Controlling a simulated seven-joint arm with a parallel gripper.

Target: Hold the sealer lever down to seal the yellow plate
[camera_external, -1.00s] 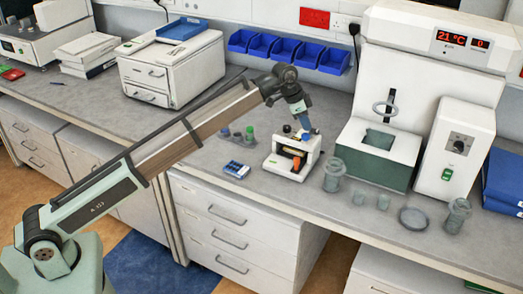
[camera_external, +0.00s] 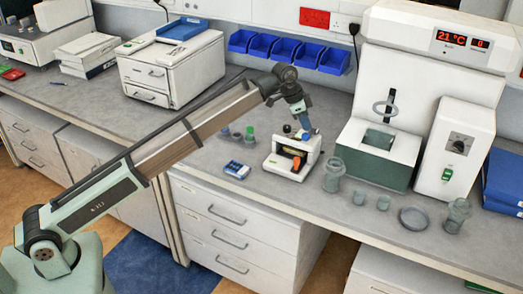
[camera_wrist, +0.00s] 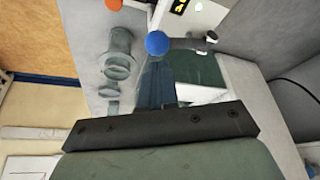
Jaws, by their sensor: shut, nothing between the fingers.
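The sealer (camera_external: 283,167) is a small white device on the bench, with a dark opening and an orange part (camera_external: 297,162) at its front. A blue ball knob (camera_external: 305,137), which looks like the lever's end, is at its top right. My gripper (camera_external: 309,131) is shut and empty, pointing down at this knob. In the wrist view the blue knob (camera_wrist: 157,43) is right at the tips of the shut fingers (camera_wrist: 158,70); I cannot tell whether they touch. An orange knob (camera_wrist: 114,4) is at the top edge. The yellow plate is not clearly seen.
A glass jar (camera_external: 333,174) and small beakers (camera_external: 359,198) stand right of the sealer. A blue-and-white box (camera_external: 236,170) and a rack with a green-capped tube (camera_external: 249,138) are to its left. A green-grey bath (camera_external: 375,158) stands behind right.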

